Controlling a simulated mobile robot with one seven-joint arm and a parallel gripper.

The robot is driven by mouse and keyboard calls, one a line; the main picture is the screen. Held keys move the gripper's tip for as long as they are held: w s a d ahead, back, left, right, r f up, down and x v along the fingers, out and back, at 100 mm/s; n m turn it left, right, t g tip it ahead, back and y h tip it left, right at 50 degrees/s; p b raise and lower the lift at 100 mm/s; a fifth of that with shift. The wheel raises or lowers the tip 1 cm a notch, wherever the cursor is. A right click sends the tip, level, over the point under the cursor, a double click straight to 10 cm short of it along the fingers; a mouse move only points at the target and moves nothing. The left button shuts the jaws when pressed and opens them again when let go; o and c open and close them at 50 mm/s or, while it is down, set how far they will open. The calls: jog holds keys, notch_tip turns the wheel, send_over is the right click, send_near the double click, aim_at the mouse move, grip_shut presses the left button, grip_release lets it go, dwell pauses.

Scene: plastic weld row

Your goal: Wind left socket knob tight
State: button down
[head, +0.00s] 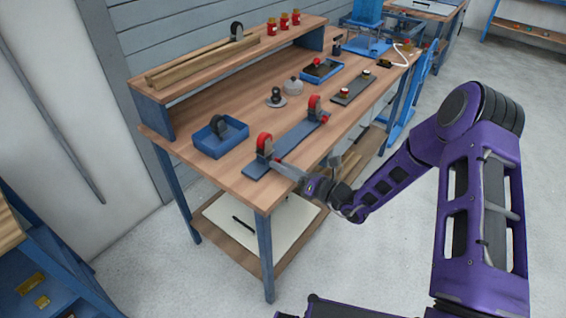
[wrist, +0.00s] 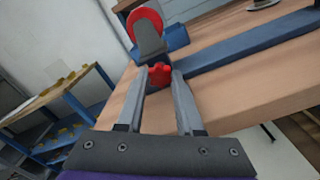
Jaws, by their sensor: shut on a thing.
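The left socket (head: 263,153) is a dark upright block with a red wheel-like part on top, at the near left end of a blue-grey rail (head: 290,141) on the bench. It also shows in the wrist view as a grey block (wrist: 150,40) below a red disc (wrist: 144,22). Its small red lobed knob (wrist: 160,75) sits low on the near side, between my fingertips. My gripper (head: 275,164) reaches in from the right and is shut on this knob. In the head view the fingers hide the knob. A similar right socket (head: 314,106) stands at the rail's far end.
A blue tray (head: 208,146) holding a dark wheel stands left of the rail. A grey round part (head: 293,86) and a dark knobbed piece (head: 276,97) lie behind it. A wooden shelf (head: 225,60) runs along the back. Bare bench top borders the rail.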

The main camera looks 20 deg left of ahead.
jog(key=c, duration=0.5)
grip_release()
jog(key=shift+c, duration=0.2)
jog(key=v, duration=1.7)
jog(key=shift+d+p, duration=0.2)
jog(key=shift+p, duration=0.2)
jog(key=shift+s, duration=0.1)
